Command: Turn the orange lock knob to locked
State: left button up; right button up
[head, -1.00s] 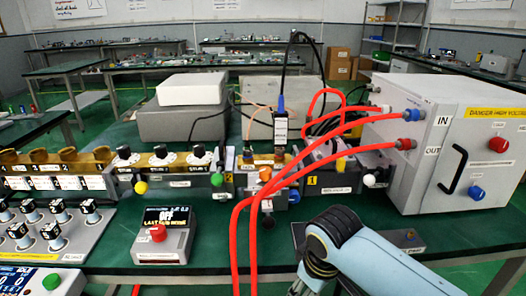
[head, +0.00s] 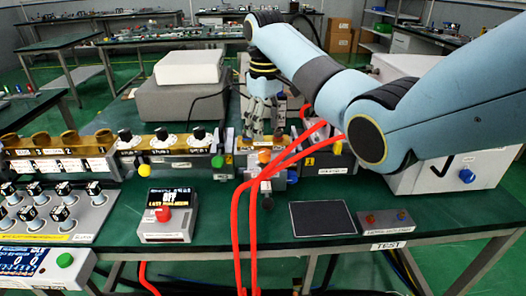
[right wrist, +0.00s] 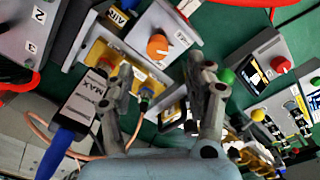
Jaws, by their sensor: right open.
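The orange lock knob (head: 264,157) sits on a small grey block in the row of bench parts, just behind the red hoses (head: 245,215). In the right wrist view the orange knob (right wrist: 157,46) stands on its grey plate, beyond the fingertips and between their lines. My right gripper (head: 258,132) points down just above and behind the knob in the head view. It is open and its fingers (right wrist: 162,68) hold nothing. No touch with the knob is visible. My left gripper is not in view.
Red hoses loop close to the knob. A black connector marked MAX (right wrist: 90,92) with a blue cable stands near one finger. A box with a red knob (head: 166,224) is at left. A dark flat pad (head: 322,217) lies at right.

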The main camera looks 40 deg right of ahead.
aim_at(263, 151)
jog(key=f, duration=0.3)
jog(key=w+f, duration=0.1)
jog(key=f, duration=0.2)
jog(key=f+b, duration=0.1)
jog(key=f, duration=0.1)
jog(key=shift+w+d+f, duration=0.15)
jog(key=shift+f, duration=0.25)
jog(key=shift+c, duration=0.2)
grip_shut()
